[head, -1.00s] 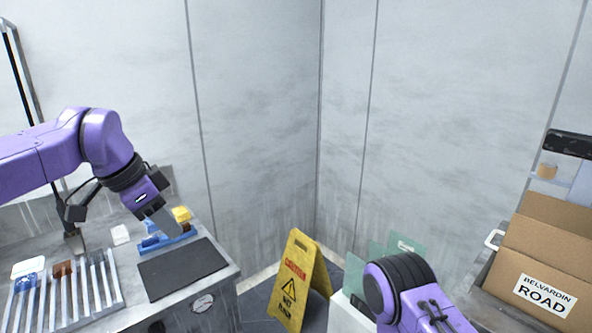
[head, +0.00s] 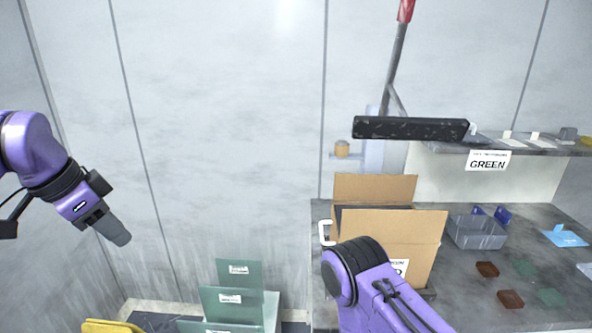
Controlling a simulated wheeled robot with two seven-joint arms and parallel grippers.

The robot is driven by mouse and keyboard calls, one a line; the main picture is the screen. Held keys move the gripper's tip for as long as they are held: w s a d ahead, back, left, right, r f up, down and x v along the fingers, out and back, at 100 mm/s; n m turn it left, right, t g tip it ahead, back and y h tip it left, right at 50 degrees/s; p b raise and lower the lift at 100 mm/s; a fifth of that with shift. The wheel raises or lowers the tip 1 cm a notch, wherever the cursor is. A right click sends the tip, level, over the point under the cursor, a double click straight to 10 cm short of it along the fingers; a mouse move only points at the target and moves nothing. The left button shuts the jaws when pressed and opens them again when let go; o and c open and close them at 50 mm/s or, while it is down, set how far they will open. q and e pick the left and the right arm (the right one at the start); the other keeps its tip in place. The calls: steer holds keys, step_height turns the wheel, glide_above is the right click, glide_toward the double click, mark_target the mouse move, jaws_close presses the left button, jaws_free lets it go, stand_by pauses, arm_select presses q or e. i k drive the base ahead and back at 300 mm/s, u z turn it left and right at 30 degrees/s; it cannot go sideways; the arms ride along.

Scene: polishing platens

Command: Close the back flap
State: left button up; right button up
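An open brown cardboard box (head: 421,235) stands on the counter right of centre in the head view. Its back flap (head: 375,188) stands up behind the dark opening. A front panel or flap faces me, and its white label is partly hidden by my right arm. My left gripper (head: 64,235) is at the far left, in the air, well away from the box. Its fingers are spread and hold nothing that I can see. My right arm crosses in front of the box's lower left, and its gripper does not show.
A shelf with a GREEN sign (head: 488,160) and a black bar (head: 411,129) hang above. Green panels (head: 232,303) stand left of the counter.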

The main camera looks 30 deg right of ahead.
mark_target(348, 187)
steer(key=z, duration=0.95)
steer(key=i, duration=0.9)
steer(key=z, duration=0.75)
